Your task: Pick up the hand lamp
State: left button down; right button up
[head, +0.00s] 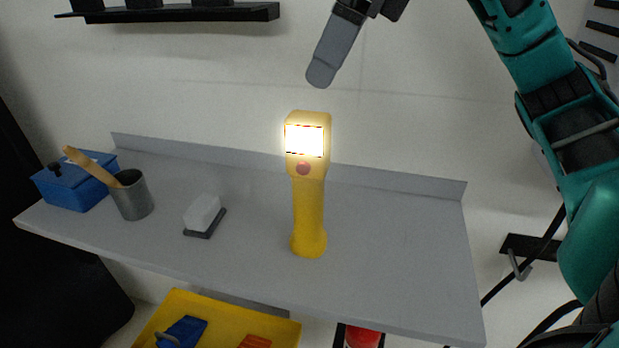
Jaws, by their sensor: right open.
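The hand lamp (309,215) is yellow, with a bright lit face at its top and a red button below it. It stands upright on the grey shelf (390,240), right of the middle. My right gripper (322,74) is above the lamp in the picture and apart from it. One grey finger shows clearly, and the rest of the gripper is cut off by the top edge. It is open and empty. My left gripper is not in view.
A blue box (75,188), a grey cup (132,198) with a wooden tool and a white block on a dark base (203,216) stand on the left of the shelf. A yellow bin (215,308) is below. The shelf right of the lamp is clear.

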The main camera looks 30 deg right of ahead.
aim_at(310, 115)
jog(key=shift+h, duration=0.4)
jog(key=f, duration=0.1)
jog(key=w+f+b, duration=0.1)
jog(key=f, duration=0.1)
jog(key=f+b, duration=0.1)
jog(key=f, duration=0.1)
jog(key=shift+w, duration=0.35)
jog(key=shift+w+a+f, duration=0.1)
jog(key=shift+w+f, duration=0.05)
jog(key=shift+f, duration=0.45)
jog(key=x, duration=0.5)
jog(key=shift+w+b, duration=0.35)
jog(key=shift+b, duration=0.05)
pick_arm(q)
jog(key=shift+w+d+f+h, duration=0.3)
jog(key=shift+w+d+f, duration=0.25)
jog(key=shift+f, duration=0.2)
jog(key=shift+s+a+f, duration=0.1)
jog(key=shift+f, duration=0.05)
pick_arm(e)
grip_shut()
jog(key=shift+r, duration=0.1)
